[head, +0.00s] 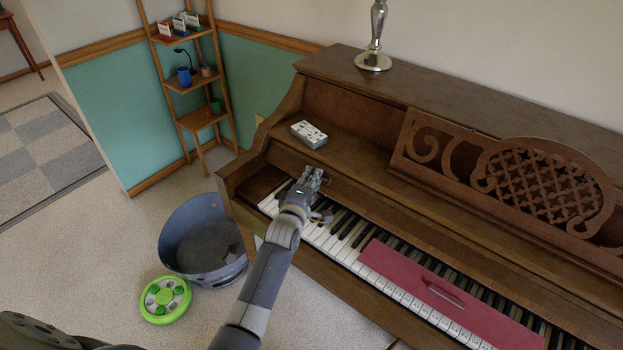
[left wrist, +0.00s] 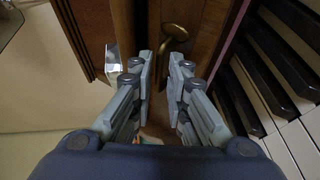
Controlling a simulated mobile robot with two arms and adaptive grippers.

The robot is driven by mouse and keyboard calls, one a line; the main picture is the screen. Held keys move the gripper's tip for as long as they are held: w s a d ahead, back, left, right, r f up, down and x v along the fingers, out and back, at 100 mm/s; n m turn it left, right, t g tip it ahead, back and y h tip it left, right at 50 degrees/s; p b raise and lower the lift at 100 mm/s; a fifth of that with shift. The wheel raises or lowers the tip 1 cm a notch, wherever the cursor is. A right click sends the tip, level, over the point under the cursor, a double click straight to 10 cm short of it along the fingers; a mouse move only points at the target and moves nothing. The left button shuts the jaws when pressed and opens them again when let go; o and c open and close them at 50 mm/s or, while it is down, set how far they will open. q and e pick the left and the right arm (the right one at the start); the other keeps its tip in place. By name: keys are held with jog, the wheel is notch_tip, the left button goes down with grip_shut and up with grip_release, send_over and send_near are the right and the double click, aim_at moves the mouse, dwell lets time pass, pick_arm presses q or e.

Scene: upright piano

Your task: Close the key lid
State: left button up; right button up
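The upright piano's keys (head: 345,228) are exposed, so the key lid stands open. The lid appears as a brown wooden strip (head: 395,213) behind the keys, and it also shows in the left wrist view (left wrist: 207,45). My left gripper (head: 312,178) is above the left end of the keyboard, near the lid's front. My right gripper is not in view.
A red strip (head: 450,295) with a small object on it lies across the keys. A white box (head: 309,134) sits on the ledge behind my gripper. A candlestick (head: 374,60) stands on top. A blue-grey bin (head: 200,240) and green round toy (head: 165,299) are on the floor.

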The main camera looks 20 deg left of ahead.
pick_arm(q)
grip_shut()
jog(key=shift+s, duration=0.1)
